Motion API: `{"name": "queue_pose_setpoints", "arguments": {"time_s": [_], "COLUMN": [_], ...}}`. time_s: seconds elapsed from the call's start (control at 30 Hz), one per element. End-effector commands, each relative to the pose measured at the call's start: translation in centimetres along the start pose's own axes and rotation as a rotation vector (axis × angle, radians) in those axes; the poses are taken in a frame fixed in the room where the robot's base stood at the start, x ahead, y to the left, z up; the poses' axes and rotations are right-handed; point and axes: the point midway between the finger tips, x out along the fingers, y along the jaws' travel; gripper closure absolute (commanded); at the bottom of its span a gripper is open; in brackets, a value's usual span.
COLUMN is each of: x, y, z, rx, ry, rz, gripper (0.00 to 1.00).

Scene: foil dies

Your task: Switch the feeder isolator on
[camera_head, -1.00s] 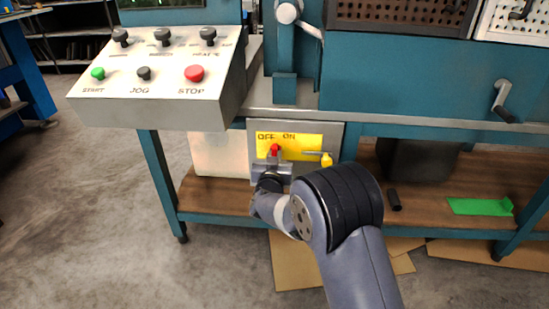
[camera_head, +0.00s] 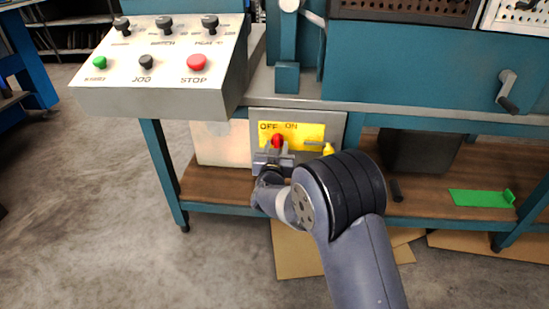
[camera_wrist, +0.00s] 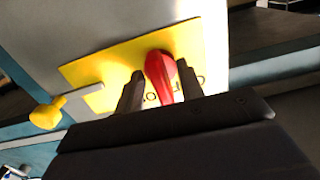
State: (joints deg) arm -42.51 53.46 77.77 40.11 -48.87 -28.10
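The feeder isolator is a red handle (camera_head: 277,141) on a yellow plate (camera_head: 311,131) lettered OFF and ON, fixed to a grey box under the machine table. The handle is near the OFF lettering, on the left part of the plate. In the wrist view the red handle (camera_wrist: 161,70) stands between the two fingers of my gripper (camera_wrist: 160,85). Lettering shows in a gap between the left finger and the handle, so the gripper is open around it. Contact on the right finger is unclear. My gripper (camera_head: 273,157) is just below the handle in the head view.
A yellow tag or padlock on a grey bar (camera_wrist: 47,112) sticks out beside the plate, near my gripper. The control console (camera_head: 160,82) with START, JOG and STOP buttons overhangs at upper left. A lower wooden shelf (camera_head: 430,187) holds a green piece (camera_head: 482,197).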

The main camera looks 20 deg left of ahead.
Motion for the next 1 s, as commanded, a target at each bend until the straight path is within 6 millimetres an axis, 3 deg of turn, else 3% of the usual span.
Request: {"name": "queue_pose_setpoints", "arguments": {"time_s": [0.5,0.7,1.0], "x": [-8.5,-9.8,-9.8], "y": [-0.1,-0.1,0.0], "z": [-0.2,-0.1,0.0], "rx": [-0.001,0.001,0.001], "ry": [-0.001,0.000,0.000], "rz": [-0.002,-0.002,-0.001], "gripper": [0.64,0.64,0.64]}}
